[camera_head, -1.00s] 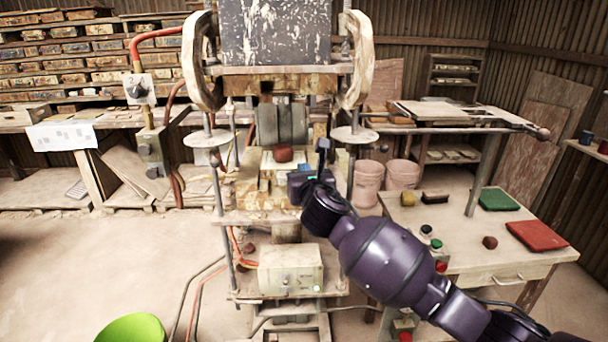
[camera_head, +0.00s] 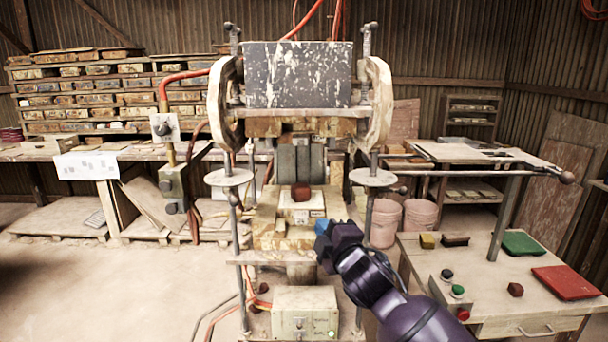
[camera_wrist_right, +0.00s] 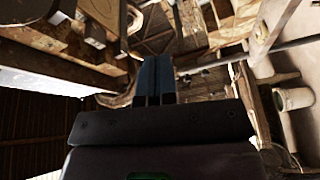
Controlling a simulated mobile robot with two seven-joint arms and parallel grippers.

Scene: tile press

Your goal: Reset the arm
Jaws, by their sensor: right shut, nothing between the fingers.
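My right arm comes in from the lower right in the head view. Its gripper (camera_head: 322,230) is in front of the press, just right of the lower press bed (camera_head: 272,238). In the right wrist view the two blue fingers (camera_wrist_right: 154,82) are closed together with nothing between them. A dark red-brown clay lump (camera_head: 300,192) sits on the pale block in the middle of the press (camera_head: 298,75), behind and left of the gripper and apart from it. My left gripper is in neither view.
A side table at the right holds a green tray (camera_head: 523,243), a red tray (camera_head: 567,282), another clay lump (camera_head: 515,289) and a button box (camera_head: 452,287). Pink buckets (camera_head: 420,214) stand behind it. The press columns rise close to the gripper.

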